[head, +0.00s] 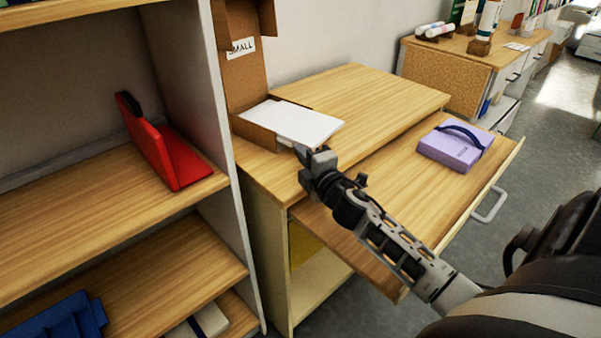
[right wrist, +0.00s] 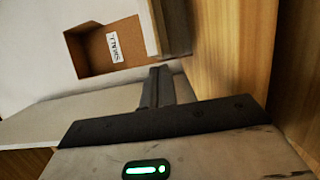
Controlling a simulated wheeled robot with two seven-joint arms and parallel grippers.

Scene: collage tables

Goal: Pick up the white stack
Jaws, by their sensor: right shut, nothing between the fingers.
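The white stack (head: 292,122) looks like a pile of paper lying flat in the low, open part of a brown cardboard box (head: 242,70) on the wooden cabinet top. One end of it sticks out of the box toward the right. My right gripper (head: 309,154) is just in front of the stack's near side, apart from it as far as I can tell. Its fingers (right wrist: 158,88) are shut and empty in the right wrist view. The box's labelled part (right wrist: 108,48) also shows there. My left gripper is not in view.
The cabinet top (head: 365,90) behind is clear.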

